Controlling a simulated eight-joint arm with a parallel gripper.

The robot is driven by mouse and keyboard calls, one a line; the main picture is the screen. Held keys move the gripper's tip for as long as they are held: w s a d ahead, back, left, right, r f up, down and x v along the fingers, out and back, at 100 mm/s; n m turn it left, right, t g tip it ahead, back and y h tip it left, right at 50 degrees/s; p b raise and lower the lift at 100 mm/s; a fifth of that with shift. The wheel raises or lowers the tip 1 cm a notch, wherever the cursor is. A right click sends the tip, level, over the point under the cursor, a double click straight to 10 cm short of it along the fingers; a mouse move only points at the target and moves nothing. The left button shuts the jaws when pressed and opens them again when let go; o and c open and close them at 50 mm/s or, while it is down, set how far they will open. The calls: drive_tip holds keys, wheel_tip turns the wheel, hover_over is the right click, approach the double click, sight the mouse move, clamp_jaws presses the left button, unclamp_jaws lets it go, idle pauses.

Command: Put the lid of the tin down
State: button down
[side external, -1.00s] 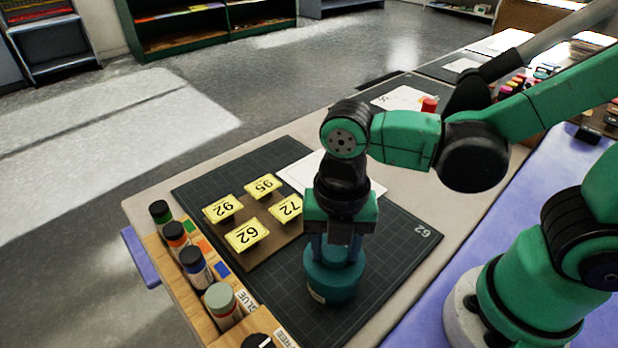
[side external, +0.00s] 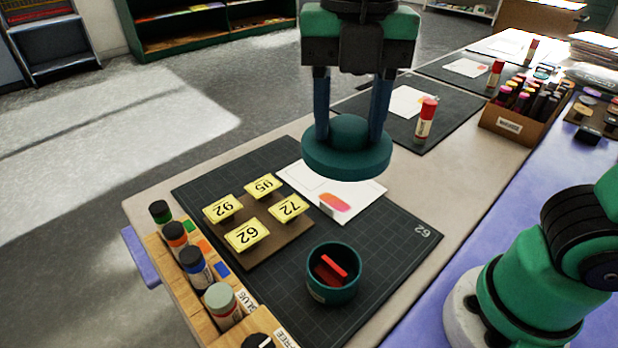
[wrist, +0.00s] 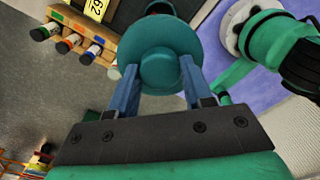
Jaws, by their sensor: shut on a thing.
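My gripper (side external: 350,105) is shut on the raised middle of the round teal lid (side external: 346,163). It holds the lid high above the table. The wrist view shows the lid (wrist: 159,48) between the two blue fingers. The teal tin (side external: 334,292) stands open and upright on the dark cutting mat (side external: 398,238), below the lid. Red pieces (side external: 331,270) lie inside the tin. In the wrist view the lid hides most of the tin.
Yellow number cards (side external: 246,235) stand on a brown board left of the tin. A white sheet (side external: 312,187) lies behind it. A wooden rack (side external: 186,277) of glue bottles runs along the left edge. The mat right of the tin is clear.

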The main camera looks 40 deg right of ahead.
drive_tip(key=shift+w+d+r, duration=0.1)
drive_tip(key=shift+d+r, duration=0.15)
drive_tip(key=shift+d, duration=0.1)
drive_tip(key=d+f, duration=0.3)
drive_tip(key=d, duration=0.9)
drive_tip(key=f, duration=1.5)
drive_tip(key=shift+s, duration=0.4)
drive_tip(key=shift+f, duration=2.65)
drive_tip(key=shift+c, duration=1.8)
unclamp_jaws()
drive_tip(key=shift+f, duration=0.15)
